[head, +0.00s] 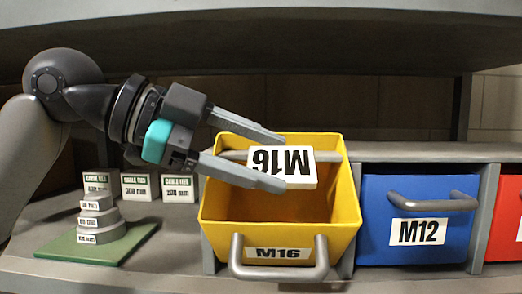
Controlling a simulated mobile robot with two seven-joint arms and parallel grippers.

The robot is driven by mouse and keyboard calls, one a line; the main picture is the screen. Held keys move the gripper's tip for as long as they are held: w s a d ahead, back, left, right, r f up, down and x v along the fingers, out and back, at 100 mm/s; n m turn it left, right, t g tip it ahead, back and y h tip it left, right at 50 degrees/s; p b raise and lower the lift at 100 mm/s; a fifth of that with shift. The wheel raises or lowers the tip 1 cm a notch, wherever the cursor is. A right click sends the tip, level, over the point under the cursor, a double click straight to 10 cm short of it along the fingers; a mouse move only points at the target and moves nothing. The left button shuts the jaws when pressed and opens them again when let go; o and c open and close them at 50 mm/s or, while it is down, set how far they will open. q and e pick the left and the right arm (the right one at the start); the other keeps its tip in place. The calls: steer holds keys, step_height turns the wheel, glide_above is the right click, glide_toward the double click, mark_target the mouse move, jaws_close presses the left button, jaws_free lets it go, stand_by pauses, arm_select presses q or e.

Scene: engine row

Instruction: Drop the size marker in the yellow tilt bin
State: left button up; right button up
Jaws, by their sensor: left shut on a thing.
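The size marker (295,170) is a white block whose black M16 lettering reads upside down in the head view. My left gripper (275,162) comes in from the left and is shut on the marker, with one finger on its far side and one on its near side. The yellow tilt bin (221,238) is tipped open toward me, with a grey handle and an M16 label on its front. The marker is held over the bin's opening, and the part of the bin behind it is hidden. My right gripper is not in view.
A blue M12 bin (375,230), closed, stands to the right, and a red bin (507,215) is cut off at the edge. A green board (125,245) with stacked grey discs lies left. White cable-tie boxes (140,187) stand behind it. A shelf (260,30) overhangs above.

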arm_select(q)
steer(key=shift+w, duration=0.1)
steer(key=o, duration=1.4)
steer(key=shift+a, duration=0.1)
steer(key=b+v, duration=0.2)
steer(key=v, duration=1.3)
steer(key=shift+b, duration=0.3)
